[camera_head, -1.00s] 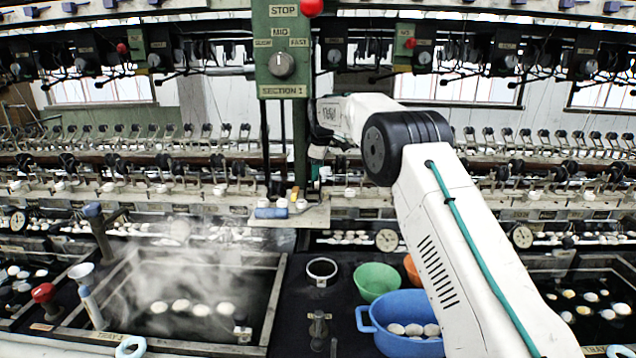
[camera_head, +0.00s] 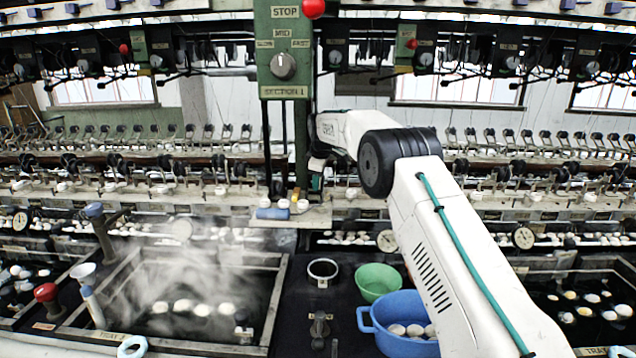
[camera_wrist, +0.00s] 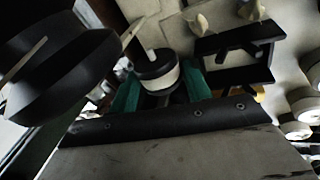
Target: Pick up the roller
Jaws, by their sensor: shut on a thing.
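In the wrist view, a small white-and-black roller (camera_wrist: 161,76) with a pale pin on top sits between the green fingertips of my gripper (camera_wrist: 158,92). My gripper is shut on it. The lower part of the roller is hidden by the gripper body. In the head view, my gripper (camera_head: 316,183) shows only partly, beside the green post and just above the right end of a small shelf (camera_head: 318,216); the roller cannot be made out there.
A blue cylinder (camera_head: 272,213) and small pale pieces lie on the shelf. The green post with its control box (camera_head: 284,50) stands close by. Below are a steaming basin (camera_head: 277,290), a green bowl (camera_head: 378,280) and a blue basin (camera_head: 366,322). A large black part (camera_wrist: 55,70) is near in the wrist view.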

